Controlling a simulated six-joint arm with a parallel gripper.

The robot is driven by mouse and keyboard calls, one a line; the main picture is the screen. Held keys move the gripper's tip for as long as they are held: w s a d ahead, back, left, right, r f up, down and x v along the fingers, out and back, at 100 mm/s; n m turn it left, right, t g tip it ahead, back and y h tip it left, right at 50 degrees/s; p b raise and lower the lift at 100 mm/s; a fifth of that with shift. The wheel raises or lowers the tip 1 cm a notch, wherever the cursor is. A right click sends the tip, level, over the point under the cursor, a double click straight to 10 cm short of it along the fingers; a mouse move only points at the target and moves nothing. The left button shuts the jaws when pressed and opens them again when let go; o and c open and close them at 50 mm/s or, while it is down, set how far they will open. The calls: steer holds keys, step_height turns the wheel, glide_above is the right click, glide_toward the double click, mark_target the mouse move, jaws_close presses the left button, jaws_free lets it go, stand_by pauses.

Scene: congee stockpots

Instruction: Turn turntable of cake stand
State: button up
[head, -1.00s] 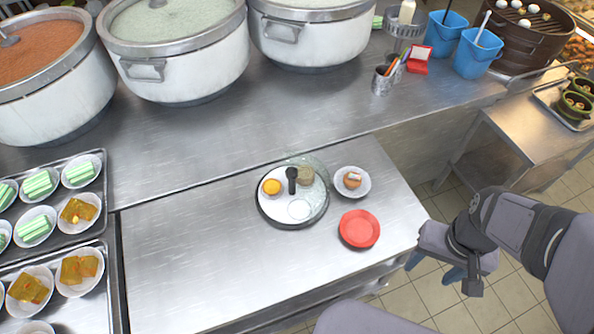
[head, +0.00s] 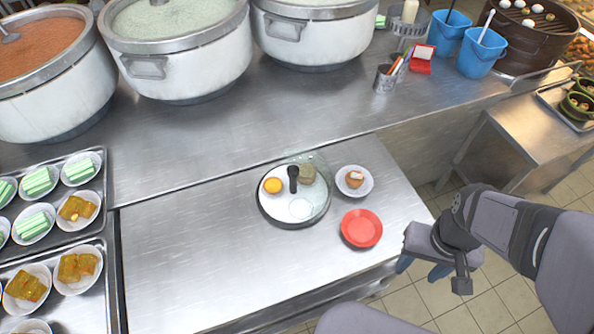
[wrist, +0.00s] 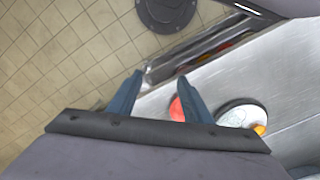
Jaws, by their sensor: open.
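The cake stand's round white turntable (head: 272,206) with a dark rim lies on the steel counter, left of the red plate. My gripper (head: 424,271) is open and empty, off the counter's right edge and apart from the stand. In the wrist view its two blue fingers (wrist: 159,76) are spread.
A red plate (head: 361,228) and a small white bowl with a brown item (head: 341,187) sit between the stand and my gripper. Large stockpots (head: 180,60) and blue buckets (head: 481,52) stand behind. Trays of dishes (head: 108,219) are at left. The counter's front left is clear.

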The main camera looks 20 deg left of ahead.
steer(key=s+a+f+n+b, duration=0.2)
steer(key=a+f+n+b, duration=0.1)
steer(key=a+f, duration=0.25)
steer(key=n+t+y+b, duration=0.2)
steer(key=n+t+b, duration=0.15)
steer(key=b, duration=0.25)
glide_toward(293, 170)
steer(key=shift+f+m+t, duration=0.35)
steer(key=shift+f+m, duration=0.15)
steer(key=shift+m, duration=0.55)
steer(key=shift+f, duration=0.1)
steer(key=shift+p+x, duration=1)
steer(key=shift+x, duration=2.55)
steer(key=shift+a, duration=0.1)
